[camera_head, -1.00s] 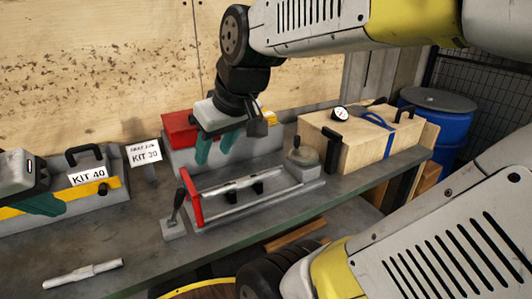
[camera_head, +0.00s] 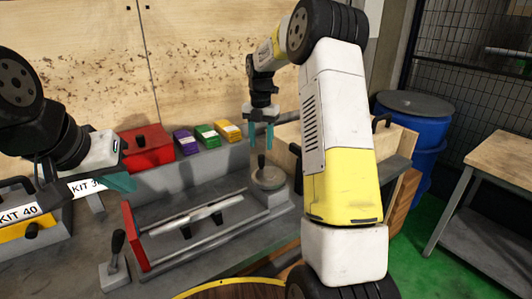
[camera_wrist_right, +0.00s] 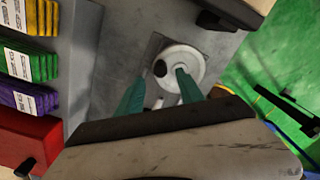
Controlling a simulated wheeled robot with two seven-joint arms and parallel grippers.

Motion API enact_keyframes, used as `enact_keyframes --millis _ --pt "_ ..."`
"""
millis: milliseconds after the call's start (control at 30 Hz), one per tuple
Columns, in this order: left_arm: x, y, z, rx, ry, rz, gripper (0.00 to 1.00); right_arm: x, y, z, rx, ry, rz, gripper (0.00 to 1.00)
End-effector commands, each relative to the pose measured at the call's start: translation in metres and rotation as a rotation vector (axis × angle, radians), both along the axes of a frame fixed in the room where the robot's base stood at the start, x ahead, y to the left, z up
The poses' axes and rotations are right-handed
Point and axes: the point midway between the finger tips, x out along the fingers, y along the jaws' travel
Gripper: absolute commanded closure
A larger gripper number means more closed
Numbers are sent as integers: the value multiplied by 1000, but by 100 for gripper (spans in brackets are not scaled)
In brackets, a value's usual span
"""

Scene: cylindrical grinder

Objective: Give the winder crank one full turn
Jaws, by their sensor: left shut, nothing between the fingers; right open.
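The winder crank is a round pale disc (camera_head: 268,179) with an upright dark knob (camera_head: 261,162), at the right end of a grey bench fixture (camera_head: 205,235). My right gripper (camera_head: 260,142) is open, pointing down above the crank, its teal fingertips a little above the knob. In the right wrist view the disc (camera_wrist_right: 186,62) lies beyond the fingers, and the knob (camera_wrist_right: 160,68) shows between the two fingertips (camera_wrist_right: 160,77). The right finger covers part of the disc. My left gripper (camera_head: 122,182) is shut and empty at the left, away from the crank.
A red end plate (camera_head: 131,236) and a black-handled lever (camera_head: 117,245) stand at the fixture's left. A red box (camera_head: 146,148) and purple, green and yellow packs (camera_head: 206,135) sit behind. A wooden box (camera_head: 288,135) stands beyond the crank. A blue drum (camera_head: 428,125) is at the right.

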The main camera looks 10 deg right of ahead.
Motion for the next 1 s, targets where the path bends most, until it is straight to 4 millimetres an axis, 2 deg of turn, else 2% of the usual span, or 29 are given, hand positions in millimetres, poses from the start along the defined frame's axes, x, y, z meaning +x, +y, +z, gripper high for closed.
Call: enact_keyframes --millis 500,667,900,1000 --pt "0 0 0 0 0 0 100 0 0 -69 0 4 11 56" --pt "0 0 0 0 0 0 100 0 0 -78 0 2 10 56" --pt "0 0 0 0 0 0 100 0 0 -78 0 1 10 56" --pt "0 0 0 0 0 0 100 0 0 -78 0 1 10 75"
